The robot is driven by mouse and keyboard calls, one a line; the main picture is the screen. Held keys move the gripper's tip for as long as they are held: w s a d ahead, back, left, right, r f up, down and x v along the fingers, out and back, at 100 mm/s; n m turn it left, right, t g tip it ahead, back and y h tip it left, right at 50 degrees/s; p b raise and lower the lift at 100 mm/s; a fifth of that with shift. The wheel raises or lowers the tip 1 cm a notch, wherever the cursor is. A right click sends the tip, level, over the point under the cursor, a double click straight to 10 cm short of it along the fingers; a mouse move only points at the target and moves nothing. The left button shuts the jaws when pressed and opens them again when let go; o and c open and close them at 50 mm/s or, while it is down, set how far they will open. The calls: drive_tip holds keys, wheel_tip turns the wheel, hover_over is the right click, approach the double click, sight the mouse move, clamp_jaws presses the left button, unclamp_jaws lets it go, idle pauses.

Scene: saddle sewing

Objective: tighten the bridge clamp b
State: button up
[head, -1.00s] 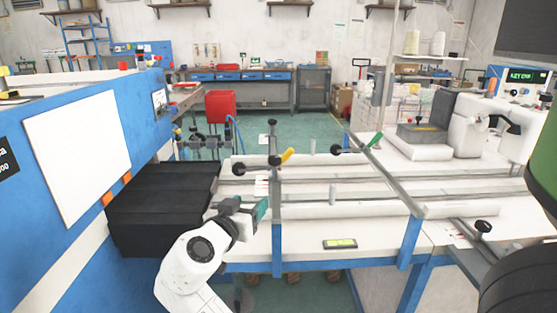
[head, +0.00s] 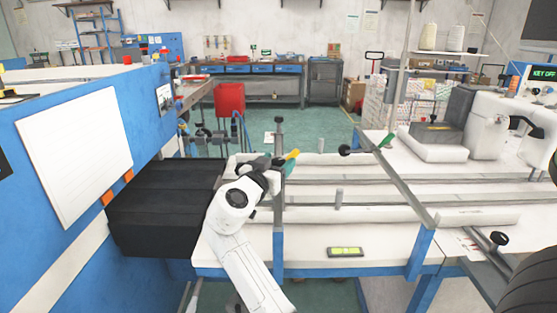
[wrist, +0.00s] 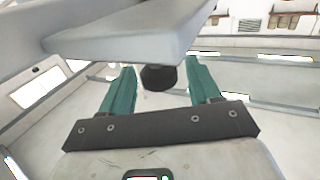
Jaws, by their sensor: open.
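Two grey bridge bars cross the white table, and I cannot read which one is b. The right bridge (head: 401,175) has a green lever (head: 387,140) and a black knob (head: 344,150). My gripper (head: 286,170) is at the left bridge, just below the yellow lever, partly hidden by my wrist. In the wrist view its teal fingers (wrist: 157,92) are apart, with a black knob (wrist: 158,78) showing between them under a grey bar (wrist: 135,35). Contact cannot be told.
A black padded block (head: 165,205) and a blue machine (head: 75,170) stand to the left. White rolls and rails (head: 350,213) lie across the table. A small yellow-green display (head: 345,252) sits at the front edge. A sewing machine (head: 490,125) stands at the right.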

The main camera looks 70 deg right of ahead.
drive_tip(key=shift+d, duration=0.45)
drive_tip(key=c, duration=1)
